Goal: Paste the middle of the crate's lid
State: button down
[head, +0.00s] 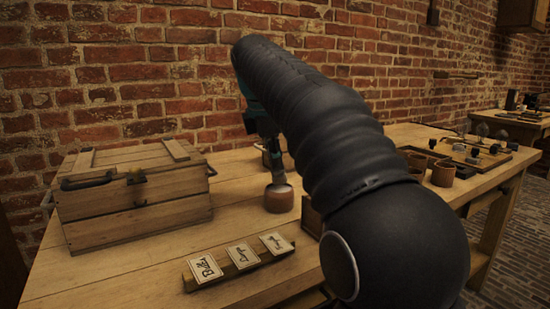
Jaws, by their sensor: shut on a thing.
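The wooden crate (140,212) stands at the left of the bench. Its lid (128,162) is shut, with two battens across it, and the middle between them looks bare. A small brown pot (279,200) with a pale top stands on the bench right of the crate. My gripper (277,158) is above this pot, partly hidden by my arm. It is shut on a slim object that reaches down to the pot's mouth. The pot and shadow hide the object's lower end, and I cannot tell whether it touches the contents.
A wooden strip with several lettered cards (242,256) lies at the bench front. Several brown pots (442,174) and a tray of small parts (462,148) are at the right. A brick wall (150,80) stands behind. Bare bench lies between crate and pot.

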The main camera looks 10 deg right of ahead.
jog(key=shift+f+b, duration=0.4)
jog(key=shift+f, duration=0.25)
dwell(1.3)
jog(key=shift+r, duration=0.1)
notch_tip(320, 180, up, 3)
jog(key=p, duration=0.3)
jog(key=shift+f, duration=0.2)
jog(key=shift+r, duration=2.1)
